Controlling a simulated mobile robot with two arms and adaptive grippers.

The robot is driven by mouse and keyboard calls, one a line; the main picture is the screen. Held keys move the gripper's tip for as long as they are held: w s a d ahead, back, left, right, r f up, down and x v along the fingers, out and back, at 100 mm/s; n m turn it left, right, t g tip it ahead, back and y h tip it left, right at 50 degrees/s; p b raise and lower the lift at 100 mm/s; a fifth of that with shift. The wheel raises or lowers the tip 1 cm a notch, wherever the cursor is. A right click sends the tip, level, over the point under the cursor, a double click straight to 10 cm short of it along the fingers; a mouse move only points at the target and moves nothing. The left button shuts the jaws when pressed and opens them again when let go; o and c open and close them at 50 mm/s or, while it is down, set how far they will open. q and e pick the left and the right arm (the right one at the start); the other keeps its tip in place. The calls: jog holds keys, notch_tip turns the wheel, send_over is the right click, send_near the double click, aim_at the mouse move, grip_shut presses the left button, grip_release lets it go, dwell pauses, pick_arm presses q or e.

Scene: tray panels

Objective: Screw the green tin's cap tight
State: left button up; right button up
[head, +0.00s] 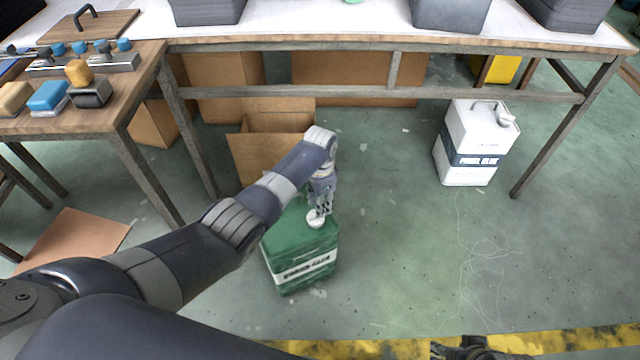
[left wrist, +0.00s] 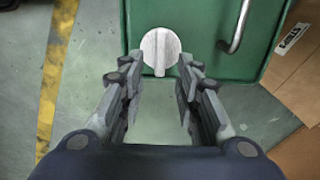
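The green tin (head: 290,248) stands on the floor, with a white label band on its front. Its round white cap (head: 316,222) is on the top; the left wrist view shows the cap (left wrist: 160,46) with a raised grip bar. My left gripper (head: 320,208) points down at the cap. In the left wrist view my left gripper (left wrist: 158,62) is open, its fingers on either side of the cap's near part with gaps between. The tin's metal handle (left wrist: 237,28) is right of the cap. My right gripper (head: 465,350) is partly visible at the bottom edge; its fingers are unclear.
A white tin (head: 478,140) stands on the floor to the right. An open cardboard box (head: 255,150) is close behind the green tin. A long table (head: 400,42) crosses the back, and a side table (head: 120,105) holds blocks at left. Floor right of the tin is clear.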

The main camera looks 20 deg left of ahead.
pick_arm(q)
notch_tip(320, 180, up, 9)
dwell(0.4)
jog(key=shift+f, duration=0.15)
